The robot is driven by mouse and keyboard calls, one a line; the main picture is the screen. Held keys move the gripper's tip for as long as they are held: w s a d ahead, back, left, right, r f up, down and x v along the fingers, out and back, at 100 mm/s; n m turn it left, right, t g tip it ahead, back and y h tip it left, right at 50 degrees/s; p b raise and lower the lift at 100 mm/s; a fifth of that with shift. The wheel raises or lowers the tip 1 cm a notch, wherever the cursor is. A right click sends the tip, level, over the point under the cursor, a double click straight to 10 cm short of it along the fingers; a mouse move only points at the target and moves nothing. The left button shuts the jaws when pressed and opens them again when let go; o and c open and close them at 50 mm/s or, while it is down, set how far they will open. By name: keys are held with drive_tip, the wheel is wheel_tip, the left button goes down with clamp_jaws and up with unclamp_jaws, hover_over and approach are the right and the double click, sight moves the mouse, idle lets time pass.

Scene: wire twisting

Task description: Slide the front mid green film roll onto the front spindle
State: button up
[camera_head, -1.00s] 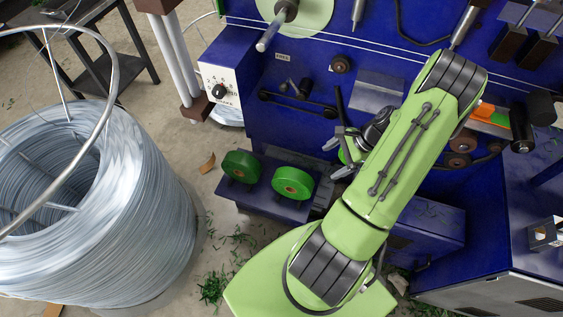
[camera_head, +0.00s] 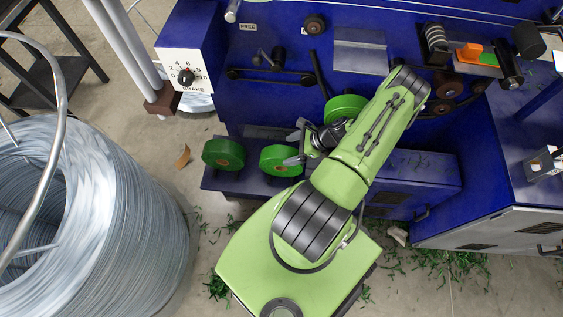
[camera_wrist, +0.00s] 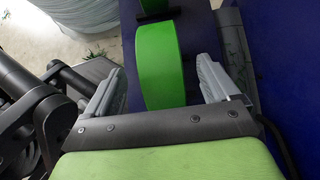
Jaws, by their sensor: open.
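Three green film rolls show in the head view. Two stand on a dark blue shelf: the left roll (camera_head: 223,153) and the middle roll (camera_head: 281,160). The third roll (camera_head: 345,108) is further right, partly behind my arm. My gripper (camera_head: 297,146) is open at the right side of the middle roll. In the wrist view the near green roll (camera_wrist: 161,65) lies between my spread fingers, with gaps on both sides, and another green roll (camera_wrist: 153,6) shows beyond it. A grey spindle end (camera_head: 232,10) shows at the top edge; the rest is out of frame.
A large wire coil (camera_head: 130,220) stands at the left. The blue machine (camera_head: 280,105) with its brake dial box (camera_head: 187,76) rises behind the shelf (camera_head: 240,186). Bare floor with green scraps lies between coil and shelf.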

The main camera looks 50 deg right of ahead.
sight(284, 152)
drive_tip(key=b+x, duration=0.1)
drive_tip(key=x, duration=0.4)
drive_tip(key=shift+r, duration=0.15)
drive_tip(key=shift+c, duration=0.6)
clamp_jaws()
